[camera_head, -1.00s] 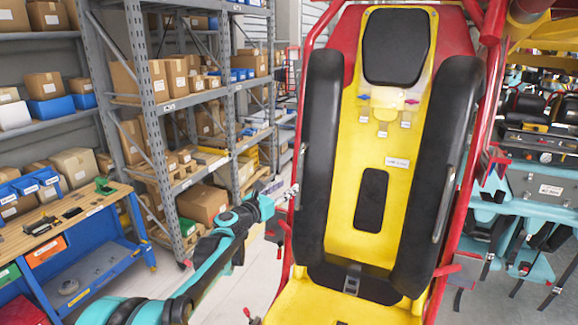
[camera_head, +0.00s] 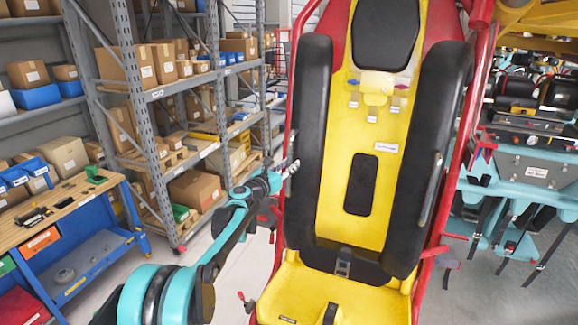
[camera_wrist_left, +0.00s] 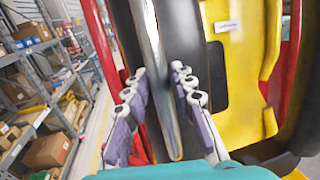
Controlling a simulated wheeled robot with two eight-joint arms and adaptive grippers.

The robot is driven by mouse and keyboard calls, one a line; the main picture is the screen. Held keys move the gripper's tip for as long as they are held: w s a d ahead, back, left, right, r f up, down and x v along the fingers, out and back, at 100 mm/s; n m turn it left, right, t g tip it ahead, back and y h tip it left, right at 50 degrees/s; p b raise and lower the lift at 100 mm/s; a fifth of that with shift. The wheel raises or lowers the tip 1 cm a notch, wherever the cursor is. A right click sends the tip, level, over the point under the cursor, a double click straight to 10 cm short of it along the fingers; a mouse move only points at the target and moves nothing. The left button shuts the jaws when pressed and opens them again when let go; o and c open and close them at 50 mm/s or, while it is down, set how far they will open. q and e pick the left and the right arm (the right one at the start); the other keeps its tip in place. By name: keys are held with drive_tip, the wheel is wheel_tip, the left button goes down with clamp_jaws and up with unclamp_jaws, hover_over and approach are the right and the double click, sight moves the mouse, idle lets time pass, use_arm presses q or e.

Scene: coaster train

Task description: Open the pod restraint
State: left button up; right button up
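The pod is a yellow seat (camera_head: 340,220) in a red frame, seen in the head view. Its restraint is two long black padded arms, one on the left (camera_head: 307,120) and one on the right (camera_head: 441,125). A grey metal handle bar (camera_head: 431,188) runs along the right arm. In the left wrist view, the left arm's metal bar (camera_wrist_left: 152,60) runs between the fingers of my left gripper (camera_wrist_left: 158,76). These fingers are apart, with gaps visible beside the bar. In the head view my left gripper (camera_head: 290,168) is at the left arm's outer edge. My right gripper is out of view.
Grey shelving (camera_head: 150,130) with cardboard boxes stands at the left. A blue workbench (camera_head: 95,255) with a wooden top is at the lower left. Teal seats (camera_head: 525,178) with black straps fill the right side. Open floor lies between bench and pod.

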use_arm(q)
clamp_jaws()
drive_tip(key=shift+a+r+p, duration=0.15)
drive_tip(key=shift+r+p, duration=0.25)
drive_tip(key=shift+r, duration=0.05)
drive_tip(key=shift+s+a+r+g, duration=0.1)
drive_tip(key=shift+s+r+g, duration=0.2)
drive_tip(key=shift+s+r, duration=0.2)
drive_tip(key=s+a+r+g+y+p, duration=0.1)
drive_tip(key=s+r+g+p, duration=0.2)
drive_tip(key=r, duration=0.8)
drive_tip(key=s+a+r+n+g+y+p, duration=0.1)
drive_tip(key=s+r+p, duration=0.4)
drive_tip(key=r, duration=0.7)
drive_tip(key=shift+s+a+r+g+y+p, duration=0.15)
drive_tip(key=shift+s+a+g+y+p, duration=0.15)
drive_tip(key=shift+g+y+p, duration=0.45)
drive_tip(key=o, duration=0.6)
unclamp_jaws()
drive_tip(key=shift+h, duration=0.25)
